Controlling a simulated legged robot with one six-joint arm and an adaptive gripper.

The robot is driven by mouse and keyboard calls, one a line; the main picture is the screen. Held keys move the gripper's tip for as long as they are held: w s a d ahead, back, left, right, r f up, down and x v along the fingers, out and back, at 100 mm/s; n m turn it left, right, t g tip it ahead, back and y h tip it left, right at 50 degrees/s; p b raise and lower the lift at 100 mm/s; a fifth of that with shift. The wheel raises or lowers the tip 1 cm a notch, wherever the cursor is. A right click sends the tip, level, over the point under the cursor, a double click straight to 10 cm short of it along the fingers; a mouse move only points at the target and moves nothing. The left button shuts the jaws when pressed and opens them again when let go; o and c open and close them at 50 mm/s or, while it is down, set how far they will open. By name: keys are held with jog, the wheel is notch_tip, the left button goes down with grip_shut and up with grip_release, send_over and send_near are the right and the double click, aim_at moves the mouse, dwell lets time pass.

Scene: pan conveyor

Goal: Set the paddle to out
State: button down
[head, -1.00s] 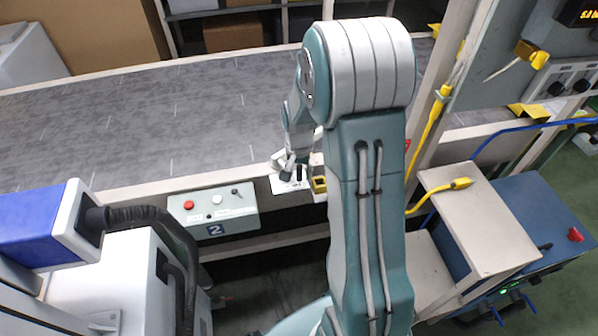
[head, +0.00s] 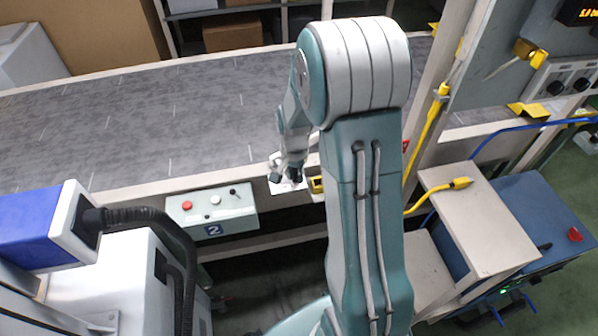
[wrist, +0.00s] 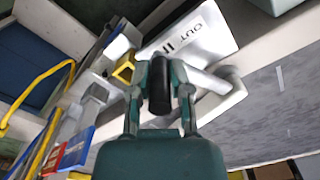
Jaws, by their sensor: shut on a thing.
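The paddle (wrist: 160,88) shows in the wrist view as a short black handle. It stands in front of a white plate (wrist: 208,28) marked "OUT" with two bars. My gripper (wrist: 160,95) has a finger on each side of the black handle and is shut on it. In the head view my gripper (head: 290,176) is at the plate (head: 279,188) on the conveyor's near edge. There my wrist hides most of the paddle, and its exact setting cannot be told.
The grey conveyor belt (head: 130,120) runs behind the plate. A control box (head: 232,203) marked 2, with buttons, is left of it. A yellow part (head: 317,185) sits just right of the plate. A post with yellow cable (head: 428,120) stands farther right.

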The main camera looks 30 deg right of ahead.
jog(key=shift+w+a+m, duration=0.15)
jog(key=shift+a+m, duration=0.85)
jog(key=shift+a, duration=0.45)
jog(key=shift+w+a+r, duration=0.1)
jog(key=shift+w+a, duration=0.1)
jog(key=shift+a, duration=0.5)
jog(key=c, duration=0.6)
grip_release()
jog(key=shift+o, duration=0.2)
notch_tip(320, 180, up, 12)
